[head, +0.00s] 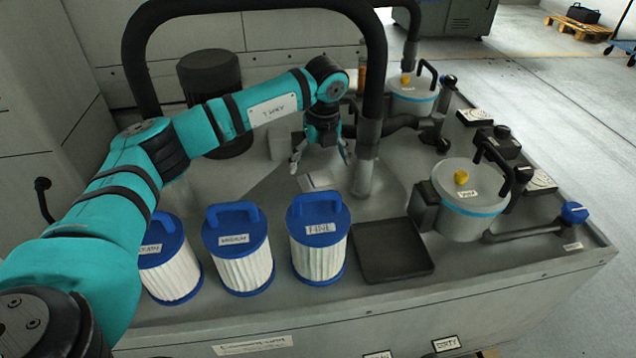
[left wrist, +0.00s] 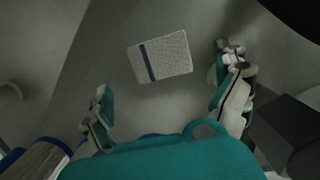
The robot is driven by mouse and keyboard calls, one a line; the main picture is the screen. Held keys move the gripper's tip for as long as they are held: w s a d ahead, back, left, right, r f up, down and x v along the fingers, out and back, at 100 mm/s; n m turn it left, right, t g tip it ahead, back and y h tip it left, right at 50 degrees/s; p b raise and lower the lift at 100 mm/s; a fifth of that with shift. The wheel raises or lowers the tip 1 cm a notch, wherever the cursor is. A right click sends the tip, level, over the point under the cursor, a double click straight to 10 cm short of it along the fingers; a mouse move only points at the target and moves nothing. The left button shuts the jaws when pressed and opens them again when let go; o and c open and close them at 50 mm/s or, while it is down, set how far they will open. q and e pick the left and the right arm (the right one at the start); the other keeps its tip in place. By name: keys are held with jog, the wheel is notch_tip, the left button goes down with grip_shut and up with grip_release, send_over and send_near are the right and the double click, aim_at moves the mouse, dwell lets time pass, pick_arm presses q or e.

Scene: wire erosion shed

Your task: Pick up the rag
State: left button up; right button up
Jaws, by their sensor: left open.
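The rag (left wrist: 160,57) is a pale folded cloth with a dark blue stripe, lying flat on the grey bench top in the left wrist view. In the head view the rag (head: 319,182) shows as a small pale patch behind the blue-lidded filters. My left gripper (head: 321,163) points down above and just behind it, with fingers spread and nothing between them. In the left wrist view the open fingers (left wrist: 164,74) stand on either side, and the rag lies beyond them, apart from both. My right gripper is not in view.
White pleated filters with blue handled lids, among them the FINE one (head: 319,240), stand in a row at the front. A black tray (head: 392,251) lies to their right. A grey pipe post (head: 366,165) rises close right of the gripper. A lidded pot (head: 466,205) stands further right.

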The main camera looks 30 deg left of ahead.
aim_at(318, 178)
pick_arm(q)
jog(key=f, duration=0.4)
jog(key=f+b, duration=0.1)
jog(key=shift+w+a+f, duration=0.3)
jog(key=shift+f, duration=0.1)
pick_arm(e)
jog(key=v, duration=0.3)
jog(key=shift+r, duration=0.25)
pick_arm(q)
jog(key=c, duration=0.9)
